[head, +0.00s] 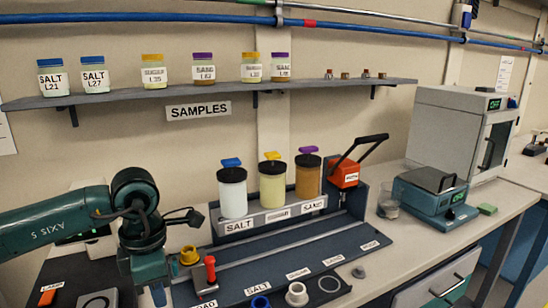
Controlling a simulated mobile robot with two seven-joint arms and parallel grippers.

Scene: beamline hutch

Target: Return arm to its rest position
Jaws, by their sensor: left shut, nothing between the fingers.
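My left arm comes in from the left, marked "AXIS 5", and bends down at a teal wrist. My left gripper (157,294) points down at the front left of the bench, left of a red-handled tool (210,270) and a yellow ring-shaped piece (189,256). Its fingers are shut with nothing seen between them; the tips are partly cut off by the arm and the lower edge. It is apart from the labelled canisters. My right gripper is not in view.
A rack holds white (232,195), yellow (271,185) and brown (307,178) canisters behind a dark labelled tray (330,250). A red device with a black lever (345,172) stands beside it. A teal balance (432,197) and a grey oven (450,130) are right. A jar shelf (215,90) hangs above.

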